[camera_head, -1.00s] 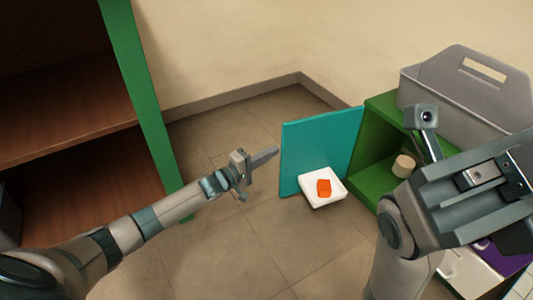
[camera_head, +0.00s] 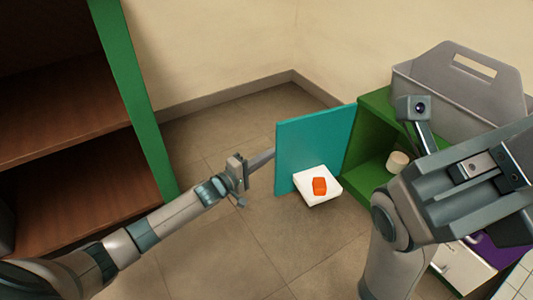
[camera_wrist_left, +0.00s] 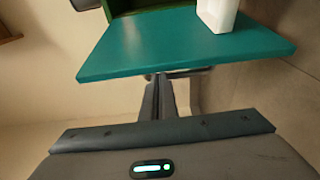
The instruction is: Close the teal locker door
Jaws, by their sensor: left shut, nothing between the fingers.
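The teal locker door (camera_head: 312,145) stands swung open from the green locker (camera_head: 367,145). It also shows in the left wrist view (camera_wrist_left: 165,45), just beyond the fingers. A white tray (camera_head: 317,197) with an orange item (camera_head: 320,186) is at the door's lower part, on its near face. My left gripper (camera_head: 262,159) is shut and empty, its tips close to the door's free edge; I cannot tell whether they touch. It shows in the left wrist view too (camera_wrist_left: 158,95). My right arm is at the right, its fingers not clearly visible, and it hides part of the locker.
A grey carrier with a handle slot (camera_head: 455,85) sits on top of the locker. A small cream cylinder (camera_head: 398,160) is inside the locker. A brown shelf unit with a green edge (camera_head: 130,95) stands at the left. The floor (camera_head: 265,235) between is clear.

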